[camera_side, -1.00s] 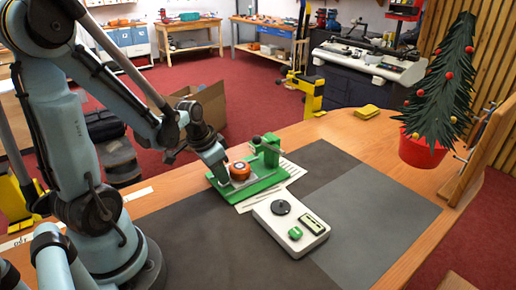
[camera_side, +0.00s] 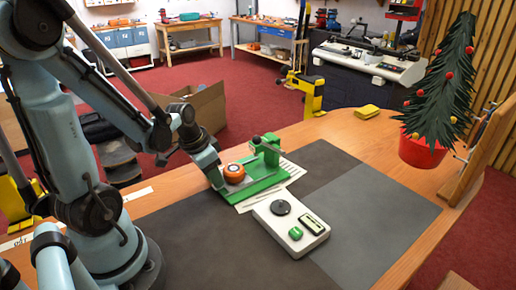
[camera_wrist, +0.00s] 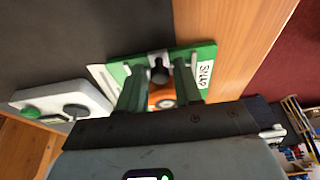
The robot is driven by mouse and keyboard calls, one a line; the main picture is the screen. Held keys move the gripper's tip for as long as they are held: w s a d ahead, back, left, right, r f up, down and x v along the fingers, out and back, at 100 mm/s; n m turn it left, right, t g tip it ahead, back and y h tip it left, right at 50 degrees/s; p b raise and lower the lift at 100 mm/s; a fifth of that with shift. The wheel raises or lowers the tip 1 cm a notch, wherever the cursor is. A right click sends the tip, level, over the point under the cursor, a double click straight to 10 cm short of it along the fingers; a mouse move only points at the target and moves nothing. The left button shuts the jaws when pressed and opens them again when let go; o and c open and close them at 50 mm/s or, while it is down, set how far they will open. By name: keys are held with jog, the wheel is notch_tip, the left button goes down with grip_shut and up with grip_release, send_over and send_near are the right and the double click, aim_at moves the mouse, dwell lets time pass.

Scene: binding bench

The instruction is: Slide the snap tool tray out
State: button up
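The green snap tool (camera_side: 262,187) lies on the bench with its upright bracket at the right. An orange round piece (camera_side: 234,173) sits on the tool's left part, where its tray is. In the wrist view, the tool's plate (camera_wrist: 205,54) bears a SNAP label. My gripper (camera_side: 216,184) is low at the tool's left end, beside the orange piece. In the wrist view, the two dark green fingers of my gripper (camera_wrist: 158,78) stand apart, with the orange piece (camera_wrist: 164,97) partly visible between them. The tray's near edge is hidden, so I cannot tell whether the fingers grip it.
A white device (camera_side: 290,224) with a black disc and green button lies close in front of the tool. White strips (camera_side: 290,168) lie behind it. A yellow object (camera_side: 367,111) and a small Christmas tree in a red pot (camera_side: 422,150) stand farther right. The dark mat (camera_side: 375,210) is clear at right.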

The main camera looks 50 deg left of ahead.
notch_tip(320, 180, up, 10)
dwell(1.2)
